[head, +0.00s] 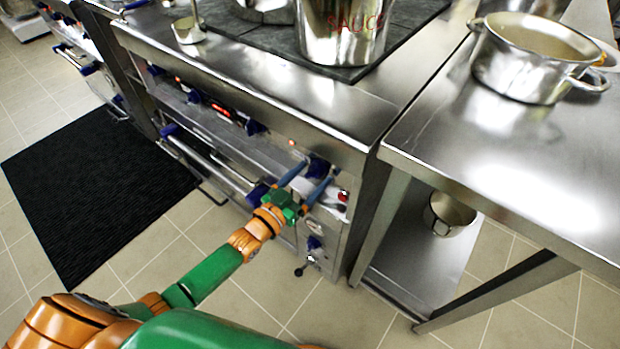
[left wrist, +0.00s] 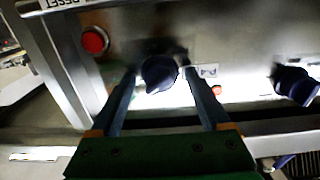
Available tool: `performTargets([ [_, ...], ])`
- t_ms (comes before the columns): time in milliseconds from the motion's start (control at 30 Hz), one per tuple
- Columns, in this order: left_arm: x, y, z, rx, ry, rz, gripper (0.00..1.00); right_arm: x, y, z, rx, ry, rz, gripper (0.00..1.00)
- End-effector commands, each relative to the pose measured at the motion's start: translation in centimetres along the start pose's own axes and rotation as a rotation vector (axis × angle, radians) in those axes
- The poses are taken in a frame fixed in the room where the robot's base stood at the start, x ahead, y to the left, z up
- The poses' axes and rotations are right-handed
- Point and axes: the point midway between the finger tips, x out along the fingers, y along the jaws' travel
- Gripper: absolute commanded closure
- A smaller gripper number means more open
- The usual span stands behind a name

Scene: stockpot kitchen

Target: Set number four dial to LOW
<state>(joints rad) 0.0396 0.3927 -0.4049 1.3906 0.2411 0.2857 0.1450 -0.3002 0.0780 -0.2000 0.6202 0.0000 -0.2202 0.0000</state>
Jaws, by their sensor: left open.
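A dark blue dial (head: 318,166) sits at the right end of the stove's front panel (head: 290,130). My left gripper (head: 316,171) is open with its two blue fingers reaching to the panel, one on each side of this dial. In the left wrist view the dial (left wrist: 160,73) shows between the fingertips (left wrist: 158,76). I cannot tell whether the fingers touch it. Another blue dial (head: 255,127) is further left on the panel, and one shows at the right of the wrist view (left wrist: 296,86). My right gripper is not in view.
A red button (head: 343,195) is close beside the dial; it also shows in the wrist view (left wrist: 94,40). An oven door handle (head: 205,155) runs below the panel. A SAUCE pot (head: 340,30) stands on the stove, another pot (head: 530,65) on the right-hand table.

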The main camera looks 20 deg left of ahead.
Motion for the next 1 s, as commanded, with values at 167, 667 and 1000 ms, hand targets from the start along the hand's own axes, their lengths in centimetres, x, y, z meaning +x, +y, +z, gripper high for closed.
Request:
performTargets([
  [167,-0.04,0.01,0.01,0.0,-0.001,0.0,0.3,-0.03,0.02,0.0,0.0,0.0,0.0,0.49],
  [667,-0.08,0.01,0.04,0.02,-0.002,0.0,1.0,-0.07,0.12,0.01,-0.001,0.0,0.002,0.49],
  [1000,-0.08,-0.03,0.02,0.221,-0.002,0.0,1.0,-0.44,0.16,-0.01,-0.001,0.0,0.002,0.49],
])
